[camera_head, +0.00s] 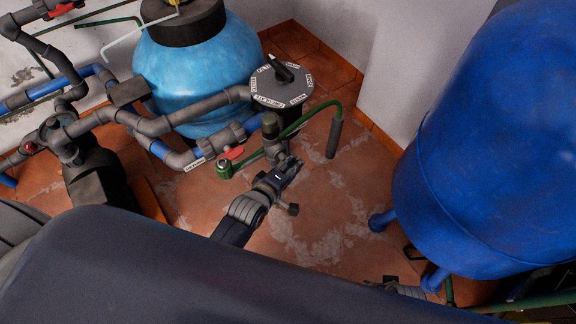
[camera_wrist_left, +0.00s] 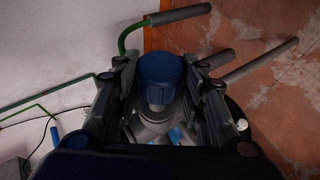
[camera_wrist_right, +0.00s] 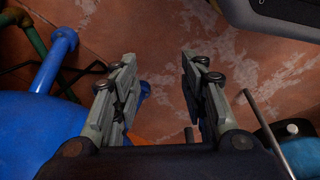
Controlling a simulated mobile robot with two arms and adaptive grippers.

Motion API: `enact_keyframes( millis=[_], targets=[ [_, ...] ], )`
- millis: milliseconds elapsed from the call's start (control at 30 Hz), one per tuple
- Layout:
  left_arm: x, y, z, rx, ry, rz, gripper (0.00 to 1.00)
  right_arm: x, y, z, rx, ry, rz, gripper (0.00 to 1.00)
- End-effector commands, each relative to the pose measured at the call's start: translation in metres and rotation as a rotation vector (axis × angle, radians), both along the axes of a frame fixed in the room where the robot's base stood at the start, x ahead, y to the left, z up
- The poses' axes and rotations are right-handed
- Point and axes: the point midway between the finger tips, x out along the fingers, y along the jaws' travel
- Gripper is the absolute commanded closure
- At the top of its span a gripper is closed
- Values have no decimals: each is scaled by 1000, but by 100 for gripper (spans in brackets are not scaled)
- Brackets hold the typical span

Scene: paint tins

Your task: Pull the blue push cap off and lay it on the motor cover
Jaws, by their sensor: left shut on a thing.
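The blue push cap (camera_wrist_left: 160,68) is in the middle of the left wrist view, between the fingers of my left gripper (camera_wrist_left: 161,82), which is shut on it. Grey pipework (camera_wrist_left: 150,122) shows just below the cap; I cannot tell whether they touch. In the head view my left gripper (camera_head: 283,172) is beside the upright pipe stub, and the cap's blue is not clear there. A dark pump body (camera_head: 97,182) at the left may carry the motor cover; I cannot tell for sure. My right gripper (camera_wrist_right: 157,85) is open and empty above the floor.
A light-blue filter tank (camera_head: 195,75) and a grey-lidded canister (camera_head: 282,82) stand behind. A green pipe with a dark sleeve (camera_head: 334,138) and a red-handled valve (camera_head: 233,153) are close to my left gripper. A large blue tank (camera_head: 490,150) fills the right. Tiled floor (camera_head: 340,200) lies clear between.

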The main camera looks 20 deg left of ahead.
Motion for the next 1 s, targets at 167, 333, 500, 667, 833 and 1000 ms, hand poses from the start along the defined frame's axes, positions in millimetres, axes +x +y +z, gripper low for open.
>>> enact_keyframes(
  millis=[167, 333, 500, 667, 833, 1000],
  targets=[
    [-2, -2, 0, 1, -1, 0, 91, -6, 0, -7, -1, 11, 1, 60],
    [-2, -2, 0, 1, -1, 0, 91, -7, -1, -10, -2, 13, 1, 60],
    [-2, -3, 0, 1, 0, -1, 91, -5, 0, -8, -1, 11, 1, 60],
    [-7, -8, 1, -1, 2, 0, 91, -4, 1, -11, 1, 7, 1, 60],
    [-12, -16, 1, -3, 2, 1, 91, -14, -1, -27, -1, 21, 3, 60],
    [-18, -23, 0, -1, 2, 0, 91, -23, -2, -38, -3, 30, 5, 60]
  ],
)
